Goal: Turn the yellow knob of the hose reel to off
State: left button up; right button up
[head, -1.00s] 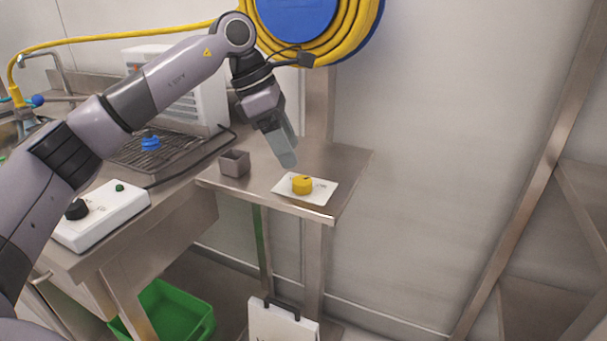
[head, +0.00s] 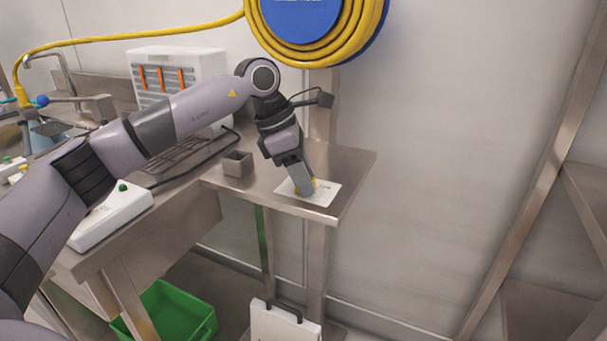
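The yellow knob (head: 313,182) sits on a white plate (head: 322,195) on the steel shelf at the centre. It is mostly hidden behind the fingers of my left gripper (head: 305,190), and only slivers of yellow show. The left gripper points down and is at the knob. I cannot tell whether the fingers are closed on it or around it. The plate's marks are too small to read, so the knob's setting cannot be told. The hose reel (head: 315,25), blue with yellow hose, hangs on the wall above. My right gripper is not in view.
A small grey-brown open box (head: 237,164) stands on the shelf left of the plate. A white control box (head: 112,215) lies on the counter under my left arm. A white louvred unit (head: 180,75) stands behind. A green crate (head: 172,312) is below. The shelf's right end is clear.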

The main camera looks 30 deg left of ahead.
pick_arm(q)
jog(key=shift+c, duration=1)
jog(key=shift+n, duration=0.3)
jog(key=n+t, duration=0.1)
jog(key=n, duration=0.1)
jog(key=shift+n, duration=0.3)
jog(key=n+t+y, duration=0.1)
jog(key=n+y, duration=0.1)
jog(key=n, duration=0.2)
jog(key=shift+d+b, duration=0.15)
jog(key=shift+b, duration=0.25)
jog(key=n+y, duration=0.1)
jog(key=n, duration=0.1)
jog(key=n+b, duration=0.1)
jog(key=n, duration=0.2)
jog(key=shift+t+y, duration=0.3)
jog(key=shift+y, duration=0.1)
jog(key=shift+r+n+y, duration=0.1)
jog(key=shift+n+y, duration=0.6)
jog(key=shift+n, duration=1.2)
